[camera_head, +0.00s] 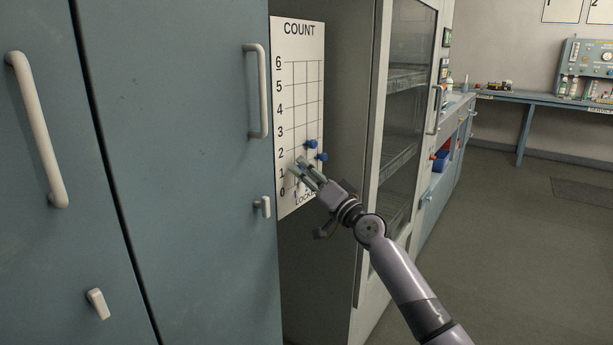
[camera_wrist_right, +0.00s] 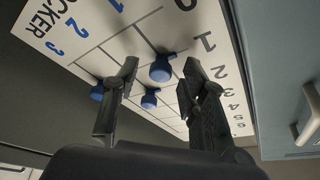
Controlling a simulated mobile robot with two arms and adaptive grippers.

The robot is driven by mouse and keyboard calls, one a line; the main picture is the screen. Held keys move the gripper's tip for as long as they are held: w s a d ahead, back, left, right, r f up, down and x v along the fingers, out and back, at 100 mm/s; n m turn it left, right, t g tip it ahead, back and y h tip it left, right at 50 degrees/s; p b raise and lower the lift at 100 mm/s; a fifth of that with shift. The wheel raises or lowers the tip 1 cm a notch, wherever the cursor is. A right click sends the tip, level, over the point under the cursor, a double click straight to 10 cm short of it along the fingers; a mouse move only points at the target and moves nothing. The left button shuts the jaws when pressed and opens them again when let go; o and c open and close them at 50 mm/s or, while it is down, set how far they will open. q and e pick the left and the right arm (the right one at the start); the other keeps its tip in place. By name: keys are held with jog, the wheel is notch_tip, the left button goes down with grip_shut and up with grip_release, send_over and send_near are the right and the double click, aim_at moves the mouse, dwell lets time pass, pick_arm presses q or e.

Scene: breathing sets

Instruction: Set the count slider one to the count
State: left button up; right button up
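The white count board (camera_head: 285,100) has a grid, numbers up its left side and the word COUNT on top. Two blue slider knobs show in the head view, the middle one (camera_head: 311,144) near 2 and the right one (camera_head: 321,157) lower. Slider one's blue knob (camera_wrist_right: 161,68) shows in the right wrist view, low on the board. My right gripper (camera_head: 299,166) is at the board's lower left, hiding that knob in the head view. In the wrist view its fingers (camera_wrist_right: 162,78) are open on either side of the knob, with visible gaps. My left gripper is not in view.
Blue-grey cabinet doors (camera_head: 180,150) with pale handles stand left of the board. A glass-fronted cabinet (camera_head: 403,110) stands on the right, close to my right arm. A counter and a bench (camera_head: 530,97) lie beyond, with open floor at right.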

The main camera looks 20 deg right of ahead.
grip_shut()
dwell(0.6)
dwell(0.3)
